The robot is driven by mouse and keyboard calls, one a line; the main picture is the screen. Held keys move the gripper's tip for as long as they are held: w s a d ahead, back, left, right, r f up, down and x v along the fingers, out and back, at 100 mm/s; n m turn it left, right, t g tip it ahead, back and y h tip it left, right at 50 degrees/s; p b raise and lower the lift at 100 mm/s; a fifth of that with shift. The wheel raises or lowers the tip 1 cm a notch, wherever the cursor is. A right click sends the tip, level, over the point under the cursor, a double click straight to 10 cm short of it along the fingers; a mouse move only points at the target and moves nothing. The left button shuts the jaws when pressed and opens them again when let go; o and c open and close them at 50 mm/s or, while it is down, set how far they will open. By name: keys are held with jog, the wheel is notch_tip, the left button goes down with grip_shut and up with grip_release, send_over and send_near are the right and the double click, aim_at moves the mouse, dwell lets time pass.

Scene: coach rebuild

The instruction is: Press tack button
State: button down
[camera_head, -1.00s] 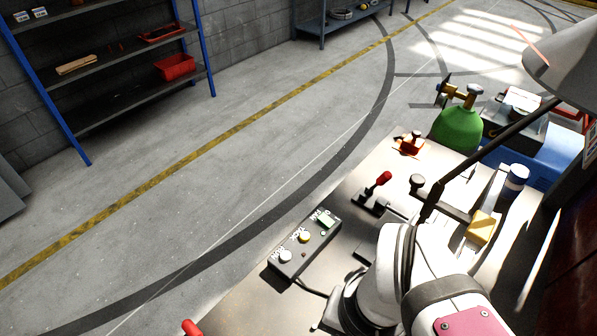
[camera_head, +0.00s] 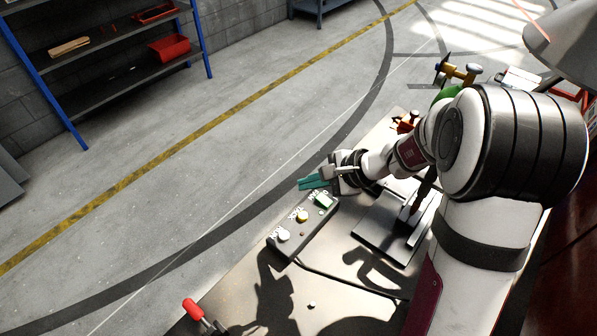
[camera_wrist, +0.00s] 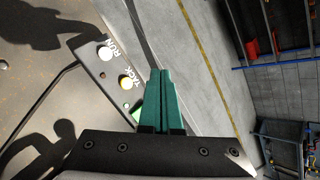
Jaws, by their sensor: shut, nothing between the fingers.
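The control box (camera_head: 300,232) is a dark grey box on the bench's far-left edge, with white, yellow and green buttons in a row. The yellow tack button (camera_head: 302,216) is in the middle; in the wrist view it also shows (camera_wrist: 125,81), beside the word TACK. The white button (camera_wrist: 105,53) is marked RUN. The green button (camera_head: 323,201) is partly hidden by my fingers in the wrist view. My gripper (camera_head: 302,184) has teal fingers, shut and empty. They are near the green end of the box, apart from the tack button.
A red-handled tool (camera_head: 194,310) lies at the bench's near edge. A cable runs from the box across the bench. A dark clamp-like fixture stands on a plate right of the box. Orange and brass items and a green tank (camera_head: 447,93) are behind my arm. Open floor lies beyond the box.

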aim_at(308, 216)
jog(key=shift+w+d+f, duration=0.1)
jog(key=shift+w+f, duration=0.05)
jog(key=shift+f, duration=0.1)
jog(key=shift+f, duration=4.3)
jog(key=shift+f, duration=0.1)
jog(key=shift+f, duration=0.3)
jog(key=shift+f, duration=0.45)
jog(key=shift+r, duration=0.9)
